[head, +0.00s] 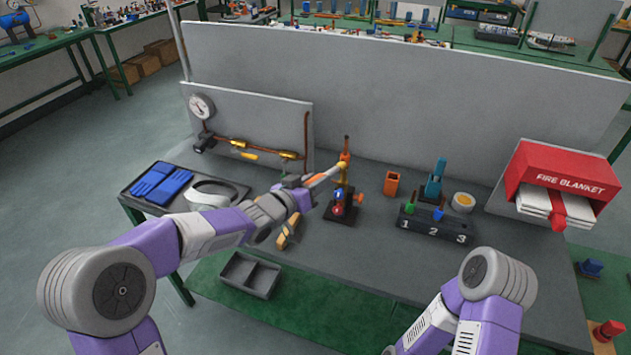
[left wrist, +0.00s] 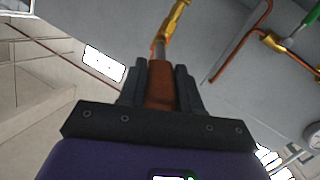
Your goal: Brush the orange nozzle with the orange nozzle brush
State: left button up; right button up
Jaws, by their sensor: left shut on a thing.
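My left gripper (head: 305,190) is shut on the orange handle of the nozzle brush (head: 319,180), high over the table. The brush points up and right, its tip beside or touching the orange nozzle (head: 345,156); I cannot tell which. The nozzle stands upright on a burner with a dark base (head: 340,213) and blue and red parts. In the left wrist view the handle (left wrist: 160,88) sits between the dark fingers, with a metal shaft and a yellow end ahead. My right arm shows at lower right in the head view, but its gripper is not visible.
An orange holder (head: 391,184), a numbered black rack (head: 433,227) and a tape roll (head: 463,202) stand to the right. A gauge-and-pipe panel (head: 250,125) stands behind left. A tray with blue gloves (head: 161,184) lies left. A tan-handled object (head: 289,233) lies below my left arm.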

pick_arm(q)
jog(key=shift+r+p, duration=0.45)
jog(key=shift+r, duration=0.45)
jog(key=shift+f+b, duration=0.85)
jog(key=shift+f, duration=0.2)
jog(key=shift+s+r+p, duration=0.1)
jog(key=shift+r+p, duration=0.75)
jog(key=shift+r, duration=0.25)
jog(key=shift+f, duration=0.1)
